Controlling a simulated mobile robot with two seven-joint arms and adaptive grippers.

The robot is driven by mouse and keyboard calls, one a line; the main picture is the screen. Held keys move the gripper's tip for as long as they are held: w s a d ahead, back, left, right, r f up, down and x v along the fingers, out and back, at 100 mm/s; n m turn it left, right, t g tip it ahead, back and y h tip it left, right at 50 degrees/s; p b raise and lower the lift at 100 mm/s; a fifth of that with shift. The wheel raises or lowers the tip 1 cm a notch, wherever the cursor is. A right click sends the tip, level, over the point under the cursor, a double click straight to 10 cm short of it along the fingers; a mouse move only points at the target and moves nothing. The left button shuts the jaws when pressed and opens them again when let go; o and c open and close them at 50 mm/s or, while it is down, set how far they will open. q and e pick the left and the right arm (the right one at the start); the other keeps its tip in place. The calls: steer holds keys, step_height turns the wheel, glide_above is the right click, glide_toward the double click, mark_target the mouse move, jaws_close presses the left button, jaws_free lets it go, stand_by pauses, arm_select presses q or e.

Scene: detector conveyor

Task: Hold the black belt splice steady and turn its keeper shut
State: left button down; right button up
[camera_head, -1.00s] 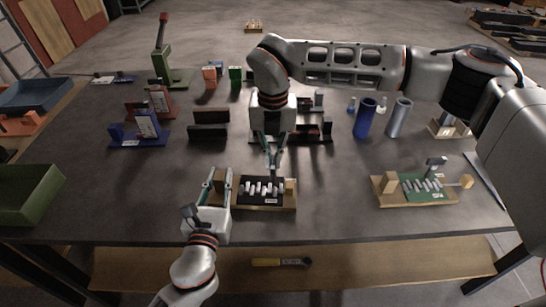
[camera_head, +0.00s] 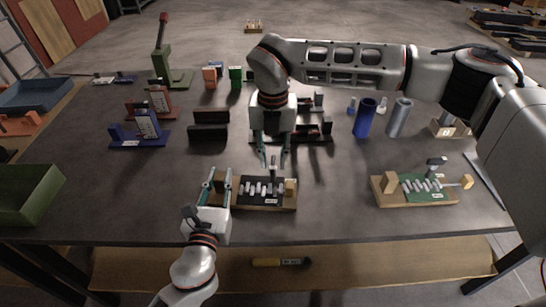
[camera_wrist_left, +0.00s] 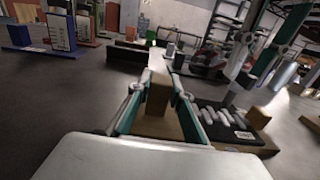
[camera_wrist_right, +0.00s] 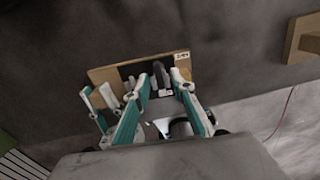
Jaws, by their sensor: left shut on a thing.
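The black belt splice (camera_head: 246,200), a black plate with pale pins on a wooden base, lies near the table's front edge. My left gripper (camera_head: 219,180) is shut on the wooden block at its left end; the left wrist view shows the block (camera_wrist_left: 158,100) between the fingers. The keeper (camera_head: 273,170) stands up as a dark post at the plate's far side. My right gripper (camera_head: 274,160) is open above it, fingers pointing down. In the right wrist view the keeper (camera_wrist_right: 159,74) appears between the spread fingers; contact is unclear, and fingers hide part of the splice.
A similar green splice (camera_head: 428,197) on a wooden base lies to the right. Blue (camera_head: 364,120) and grey (camera_head: 398,118) cylinders stand behind it. Dark blocks (camera_head: 209,128) stand behind the black splice. The table between the two splices is clear.

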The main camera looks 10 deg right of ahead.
mark_target(273, 162)
step_height(273, 162, up, 12)
stand_by(0.5)
arm_select(q)
steer(key=c, duration=1.8)
jaws_free()
steer(key=shift+o, duration=0.2)
steer(key=shift+s, duration=0.1)
